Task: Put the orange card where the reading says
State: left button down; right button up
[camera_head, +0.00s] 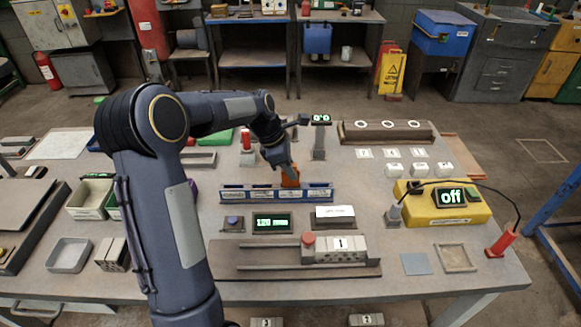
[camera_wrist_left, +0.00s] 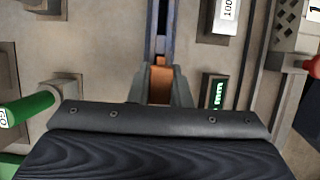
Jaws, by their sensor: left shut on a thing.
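The orange card (camera_head: 290,179) is in my left gripper (camera_head: 284,168). In the left wrist view the card (camera_wrist_left: 158,84) shows between the grey fingers (camera_wrist_left: 160,92). The card's lower edge meets the blue rack (camera_head: 244,193) right of the rack's middle; I cannot tell whether it sits in a slot or just above. The rack's front has several white labels, too small to read. A display (camera_head: 272,223) in front of the rack shows green digits that look like 120, with blurred letters after. My right gripper is out of view.
In front lies a rail fixture (camera_head: 340,249) with a red knob. A yellow box (camera_head: 440,208) reading "off" stands right. A small display (camera_head: 320,119) stands behind the rack.

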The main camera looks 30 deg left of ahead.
pick_arm(q)
jog(key=shift+f+b, duration=0.7)
jog(key=shift+f, duration=0.65)
dwell(0.3)
jog(key=c, duration=1.3)
grip_release()
jog(key=shift+o, duration=0.2)
jog(key=v, duration=0.7)
jog(key=shift+r, duration=0.4)
jog(key=shift+s, duration=0.1)
